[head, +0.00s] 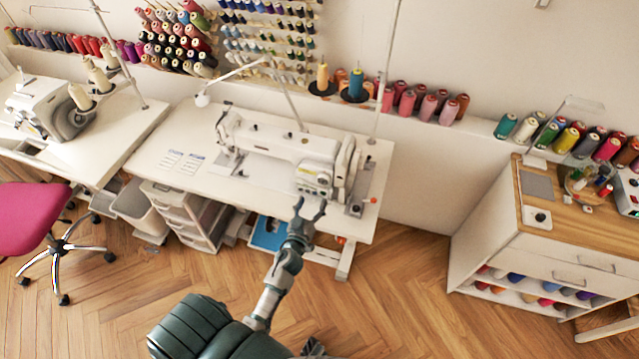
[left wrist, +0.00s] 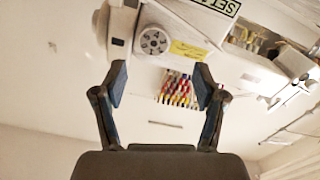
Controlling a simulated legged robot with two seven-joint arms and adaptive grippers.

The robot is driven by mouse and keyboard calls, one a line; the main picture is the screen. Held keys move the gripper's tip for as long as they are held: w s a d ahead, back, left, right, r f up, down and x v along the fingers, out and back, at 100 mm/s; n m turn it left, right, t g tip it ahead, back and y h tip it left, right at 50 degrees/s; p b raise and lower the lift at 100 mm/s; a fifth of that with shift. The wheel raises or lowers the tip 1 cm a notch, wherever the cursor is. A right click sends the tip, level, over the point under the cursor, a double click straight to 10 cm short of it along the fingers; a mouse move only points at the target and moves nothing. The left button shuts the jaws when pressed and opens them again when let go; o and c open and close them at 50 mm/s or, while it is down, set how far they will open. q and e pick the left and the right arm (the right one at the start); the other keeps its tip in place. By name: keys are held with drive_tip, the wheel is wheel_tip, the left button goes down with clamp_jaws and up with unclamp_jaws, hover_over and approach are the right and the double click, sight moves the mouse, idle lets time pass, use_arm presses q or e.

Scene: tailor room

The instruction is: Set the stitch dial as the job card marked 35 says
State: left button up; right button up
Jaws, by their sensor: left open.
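The white sewing machine (head: 290,150) stands on the middle table. A round pale dial with dark marks (left wrist: 153,40) shows on it in the left wrist view, beside a yellow label (left wrist: 188,50). Two small printed cards, the left one (head: 171,159) and the right one (head: 193,164), lie on the table left of the machine; their print is too small to read. My left gripper (head: 311,208) is open and empty, in front of the machine's right end. In the wrist view its fingers (left wrist: 161,88) are apart, short of the dial. A dark part at the head view's bottom edge may be my right gripper (head: 314,348).
A white drawer unit (head: 190,215) stands under the table. A pink chair (head: 30,212) and another machine (head: 50,108) are at the left. A wood-topped cabinet (head: 560,235) stands at the right.

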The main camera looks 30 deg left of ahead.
sight(321, 182)
use_arm(q)
drive_tip(key=x, duration=0.2)
drive_tip(key=d+x, duration=0.1)
drive_tip(key=x, duration=0.4)
drive_tip(key=shift+w+d+r, duration=0.2)
drive_tip(key=shift+w+d, duration=0.05)
drive_tip(key=shift+w, duration=0.1)
drive_tip(key=shift+w+a, duration=0.1)
drive_tip(key=shift+w, duration=0.15)
drive_tip(key=shift+w+a+f, duration=0.1)
drive_tip(key=shift+a+f, duration=0.05)
drive_tip(key=shift+a, duration=0.55)
drive_tip(key=c, duration=1)
drive_tip(key=shift+d, duration=0.5)
drive_tip(key=shift+c, duration=0.7)
drive_tip(key=shift+a, duration=0.1)
